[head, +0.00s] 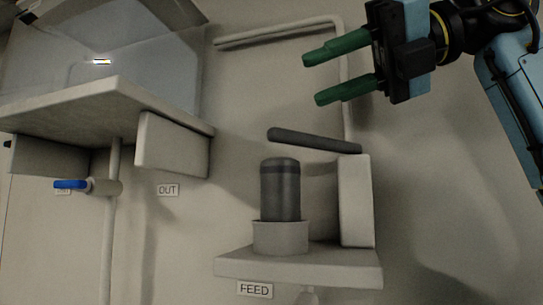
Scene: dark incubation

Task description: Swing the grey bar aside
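The grey bar (315,140) is a dark rounded rod. It reaches left from the top of a pale upright block (356,200) and passes above a dark grey cylinder (280,190). The cylinder stands upright in a pale round holder (281,237) on the shelf marked FEED. My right gripper (313,79) comes in from the upper right with two green fingers pointing left. The fingers are apart with nothing between them, above the bar and not touching it. My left gripper is not in view.
The FEED shelf (235,268) juts from a pale wall. A pale pipe (290,31) runs along the wall behind my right gripper.

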